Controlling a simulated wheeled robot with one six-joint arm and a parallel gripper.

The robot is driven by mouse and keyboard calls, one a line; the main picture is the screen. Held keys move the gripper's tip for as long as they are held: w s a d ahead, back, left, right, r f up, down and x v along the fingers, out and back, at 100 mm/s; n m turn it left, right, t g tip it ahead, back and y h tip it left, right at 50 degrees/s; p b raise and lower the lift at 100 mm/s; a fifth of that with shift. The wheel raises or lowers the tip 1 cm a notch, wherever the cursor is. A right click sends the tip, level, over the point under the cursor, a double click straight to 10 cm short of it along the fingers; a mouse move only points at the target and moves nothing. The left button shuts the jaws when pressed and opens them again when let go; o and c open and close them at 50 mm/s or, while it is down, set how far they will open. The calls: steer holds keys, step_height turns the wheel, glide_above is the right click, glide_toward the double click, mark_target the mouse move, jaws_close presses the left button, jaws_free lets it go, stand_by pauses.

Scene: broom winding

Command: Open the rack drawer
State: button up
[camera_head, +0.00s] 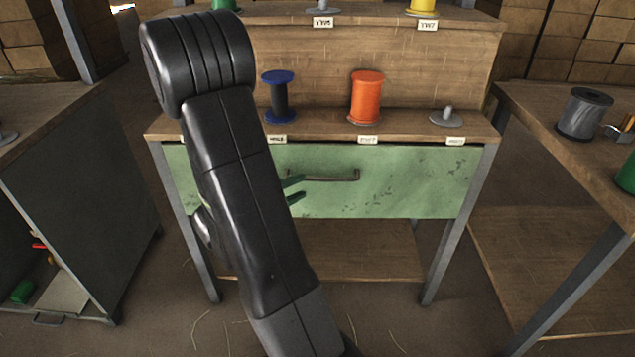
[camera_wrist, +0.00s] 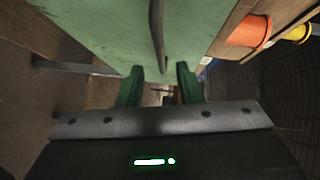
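The rack drawer (camera_head: 410,185) has a worn green front set under the rack's lower shelf. It looks closed in the head view. Its grey bar handle (camera_head: 330,178) runs level across the upper middle of the front. My gripper (camera_head: 295,188) has green fingers, beside the handle's left end and partly hidden by my arm. In the wrist view, the fingers of my gripper (camera_wrist: 160,86) are apart with nothing between them. The handle (camera_wrist: 157,35) shows ahead of the gap, against the green drawer front (camera_wrist: 105,30). I cannot tell whether the fingers touch it.
Above the drawer, the wooden shelf (camera_head: 310,127) holds a blue-ended black spool (camera_head: 279,97), an orange spool (camera_head: 366,97) and an empty peg (camera_head: 448,117). A wooden table (camera_head: 560,130) with a dark spool (camera_head: 584,113) stands at right. A grey cabinet (camera_head: 85,195) stands at left.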

mark_target(315, 180)
steer(key=shift+b+x, duration=0.9)
steer(key=shift+x, duration=2.8)
steer(key=shift+c, duration=0.2)
jaws_close()
